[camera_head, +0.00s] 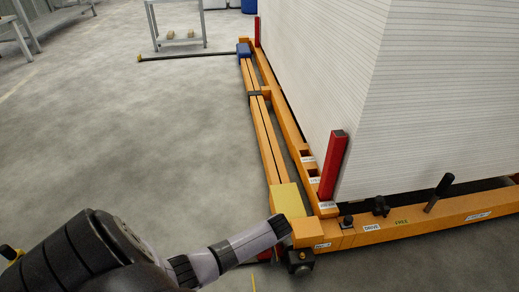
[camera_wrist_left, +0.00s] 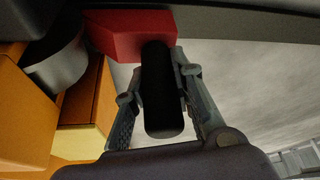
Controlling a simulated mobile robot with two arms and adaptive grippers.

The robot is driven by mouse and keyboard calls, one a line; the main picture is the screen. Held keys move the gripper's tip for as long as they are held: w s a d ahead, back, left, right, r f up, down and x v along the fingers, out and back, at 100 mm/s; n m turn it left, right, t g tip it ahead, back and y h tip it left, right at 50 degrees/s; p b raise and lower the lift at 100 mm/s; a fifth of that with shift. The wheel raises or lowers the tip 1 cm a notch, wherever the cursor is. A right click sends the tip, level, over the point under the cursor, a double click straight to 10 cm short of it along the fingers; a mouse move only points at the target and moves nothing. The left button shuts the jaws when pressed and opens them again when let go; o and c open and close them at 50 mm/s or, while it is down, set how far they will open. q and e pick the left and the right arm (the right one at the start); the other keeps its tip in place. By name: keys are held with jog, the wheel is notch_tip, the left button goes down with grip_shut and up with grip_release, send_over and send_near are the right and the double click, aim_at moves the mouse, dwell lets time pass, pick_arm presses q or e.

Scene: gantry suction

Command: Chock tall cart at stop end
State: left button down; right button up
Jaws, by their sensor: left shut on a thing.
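The tall cart is an orange frame (camera_head: 410,231) bearing a high white stack of sheets (camera_head: 300,70), at the right of the head view. My left arm comes in from the lower left and ends at the cart's near left corner. My left gripper (camera_wrist_left: 157,78) shows in the left wrist view, its two fingers shut around a black cylindrical handle (camera_wrist_left: 160,105). The handle joins a red block, seemingly the chock (camera_wrist_left: 128,33). A dark red patch (camera_head: 263,257) shows below my arm in the head view. Whether the block touches a wheel cannot be told. My right gripper is not in view.
Red posts (camera_head: 333,165) stand at the cart's corners. A orange rail (camera_head: 262,125) with a blue end block (camera_head: 243,50) runs along its left side. A black lever (camera_head: 438,192) stands on the front beam. Open concrete floor (camera_head: 140,130) lies left.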

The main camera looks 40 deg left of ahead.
pick_arm(q)
jog(key=shift+w+f, duration=0.1)
jog(key=shift+f, duration=0.15)
dwell(0.5)
jog(key=c, duration=1.3)
grip_release()
jog(key=v, duration=1.2)
